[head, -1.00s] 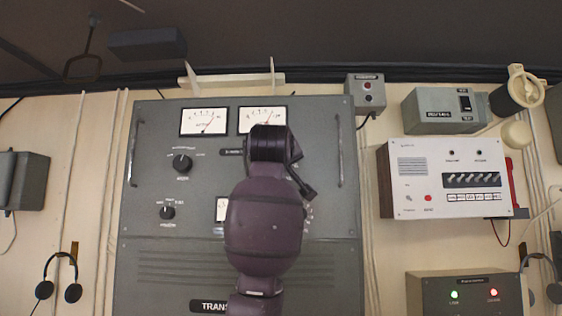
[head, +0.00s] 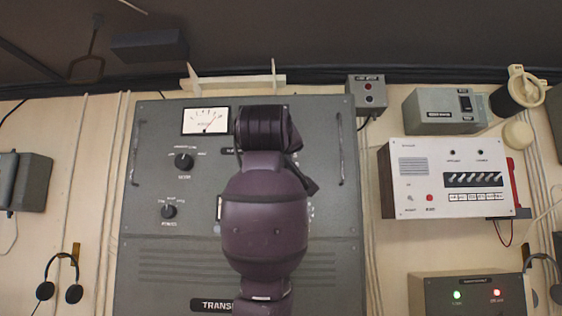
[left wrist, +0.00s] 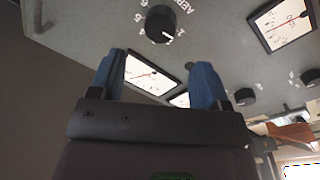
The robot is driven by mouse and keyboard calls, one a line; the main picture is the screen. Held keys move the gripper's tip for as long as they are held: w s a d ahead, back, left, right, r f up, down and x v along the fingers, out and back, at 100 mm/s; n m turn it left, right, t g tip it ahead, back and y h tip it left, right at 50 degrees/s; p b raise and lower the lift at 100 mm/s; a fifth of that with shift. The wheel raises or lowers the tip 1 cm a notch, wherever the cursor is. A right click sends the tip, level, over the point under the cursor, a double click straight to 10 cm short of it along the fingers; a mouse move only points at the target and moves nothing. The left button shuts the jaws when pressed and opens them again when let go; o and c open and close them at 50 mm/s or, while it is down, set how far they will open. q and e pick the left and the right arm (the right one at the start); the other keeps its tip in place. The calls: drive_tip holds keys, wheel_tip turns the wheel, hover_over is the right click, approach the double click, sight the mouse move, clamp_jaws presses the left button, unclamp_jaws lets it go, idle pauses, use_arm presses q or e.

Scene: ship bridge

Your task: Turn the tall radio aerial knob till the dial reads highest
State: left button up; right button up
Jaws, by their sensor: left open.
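The tall grey radio (head: 145,240) stands against the wall, its lower label partly covered and starting "TRANS". My left arm rises in front of its middle and hides much of the panel in the head view. The left wrist view shows a black knob (left wrist: 160,24) with numbers around it and lettering starting "AER". My left gripper (left wrist: 157,78) is open, its blue fingers apart and empty, below that knob in the picture. Between the fingers lies a white dial (left wrist: 150,74) with a red needle. My right gripper is out of view.
Another dial (head: 206,120) and two black knobs, upper (head: 184,161) and lower (head: 169,211), show left of my arm. Metal handles, left (head: 136,152) and right (head: 341,150), stand out from the panel. A white-fronted box (head: 450,178) hangs at the right.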

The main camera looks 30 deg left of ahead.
use_arm(q)
drive_tip(key=s+d+r+m+t, duration=0.3)
drive_tip(key=d+r+m+t, duration=0.2)
drive_tip(key=d+r+t, duration=0.15)
drive_tip(key=w+d+f+m+t+h, duration=0.1)
drive_tip(key=w+d+f+m+h, duration=0.1)
drive_tip(key=w+f+m+h, duration=0.3)
drive_tip(key=w+d+f+m+t+h, duration=0.1)
drive_tip(key=w+d+f+m+h, duration=0.15)
drive_tip(key=f, duration=0.55)
drive_tip(key=w+f+m+g+h, duration=0.2)
drive_tip(key=w+f, duration=0.1)
drive_tip(key=f, duration=1.4)
drive_tip(key=w+f+m+g+h, duration=0.1)
drive_tip(key=w+f+m+h, duration=0.1)
drive_tip(key=f, duration=1.5)
drive_tip(key=s+a+f+n+g+y, duration=0.1)
drive_tip(key=s+f+g, duration=0.35)
drive_tip(key=f, duration=1.05)
drive_tip(key=s+f+n+g, duration=0.1)
drive_tip(key=s+f, duration=0.7)
drive_tip(key=f, duration=0.6)
drive_tip(key=s+a+f+n+g+y, duration=0.2)
drive_tip(key=s+f+g, duration=0.2)
drive_tip(key=s+f, duration=1.3)
drive_tip(key=s, duration=0.3)
drive_tip(key=shift+a+f+g, duration=0.25)
drive_tip(key=shift+a+g, duration=0.15)
